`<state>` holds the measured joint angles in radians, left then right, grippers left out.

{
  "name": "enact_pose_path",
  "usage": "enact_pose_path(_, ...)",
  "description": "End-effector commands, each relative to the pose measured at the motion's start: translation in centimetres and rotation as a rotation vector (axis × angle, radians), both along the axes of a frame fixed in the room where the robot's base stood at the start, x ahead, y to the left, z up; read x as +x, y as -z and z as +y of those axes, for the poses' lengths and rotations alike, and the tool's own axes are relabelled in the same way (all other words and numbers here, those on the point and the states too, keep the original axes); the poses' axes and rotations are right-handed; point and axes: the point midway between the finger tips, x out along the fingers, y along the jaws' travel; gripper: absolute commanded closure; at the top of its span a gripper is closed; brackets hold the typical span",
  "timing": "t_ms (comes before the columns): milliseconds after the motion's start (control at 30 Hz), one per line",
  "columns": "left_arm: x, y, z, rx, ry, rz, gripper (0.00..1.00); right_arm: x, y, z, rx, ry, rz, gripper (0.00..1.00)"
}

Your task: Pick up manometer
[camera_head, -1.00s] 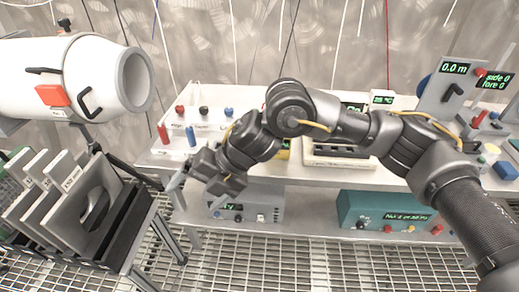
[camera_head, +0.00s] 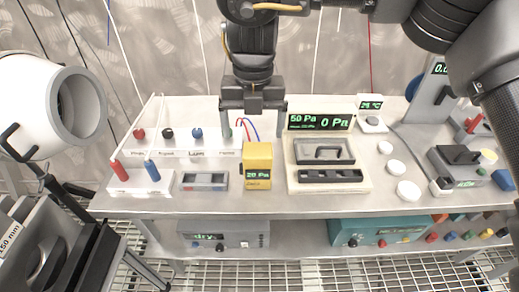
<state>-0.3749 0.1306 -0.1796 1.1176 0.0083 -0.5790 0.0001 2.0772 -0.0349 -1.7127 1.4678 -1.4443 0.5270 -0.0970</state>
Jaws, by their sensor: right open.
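The manometer seems to be the yellow box (camera_head: 257,158) with a small green display, standing upright on the steel table. A red and a blue lead curve up behind it. My right gripper (camera_head: 254,126) points down above and just behind the yellow box, its two fingers spread wide and empty. The fingers look apart from the box, though the exact depth gap is hard to tell. My left gripper is not in view.
The table (camera_head: 230,202) holds a white strip with coloured plugs (camera_head: 188,148) on the left and a cream case with a display (camera_head: 325,178) right of the manometer. White discs (camera_head: 408,191) lie further right. A large white cylinder (camera_head: 60,105) stands left.

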Motion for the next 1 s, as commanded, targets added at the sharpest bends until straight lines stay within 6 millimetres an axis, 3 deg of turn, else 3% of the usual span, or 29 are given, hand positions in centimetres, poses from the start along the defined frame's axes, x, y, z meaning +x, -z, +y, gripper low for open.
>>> enact_pose_path(267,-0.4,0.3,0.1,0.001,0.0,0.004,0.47,0.2,-0.6,-1.1,-0.022,0.031,-0.004,0.11)
enact_pose_path(633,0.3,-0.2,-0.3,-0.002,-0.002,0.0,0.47,0.2,4.3,-1.3,-0.022,0.032,-0.004,0.11)
enact_pose_path(1000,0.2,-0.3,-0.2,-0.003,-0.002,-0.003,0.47,0.2,6.3,-1.3,-0.022,0.029,-0.003,0.11)
